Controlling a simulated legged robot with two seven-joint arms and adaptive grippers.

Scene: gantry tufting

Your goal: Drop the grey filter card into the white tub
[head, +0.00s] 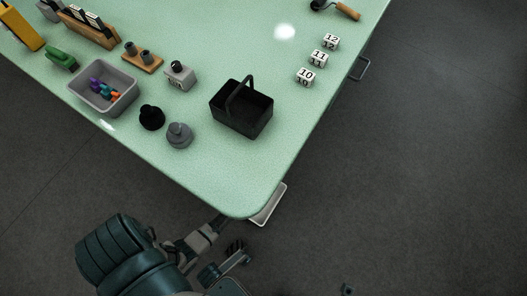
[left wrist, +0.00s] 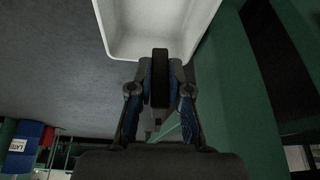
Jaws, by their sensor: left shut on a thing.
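The white tub (head: 270,206) shows in the head view, partly hidden below the table's near corner. In the left wrist view the white tub (left wrist: 114,32) lies just beyond my fingertips, its inside facing the camera. My left gripper (left wrist: 160,82) is shut on a dark slab, which I take to be the grey filter card (left wrist: 160,64). The card is seen narrow side on, and its far end overlaps the tub's near rim in the picture. Whether it touches the tub I cannot tell. In the head view my left gripper (head: 217,224) is beside the table corner, left of the tub.
The green table (head: 225,165) fills the upper left, its rounded corner close to my left gripper. On it stand a black basket (head: 256,119), a grey bin (head: 119,104) with small coloured pieces, dark knobs and numbered blocks (head: 318,58). Open floor lies to the right.

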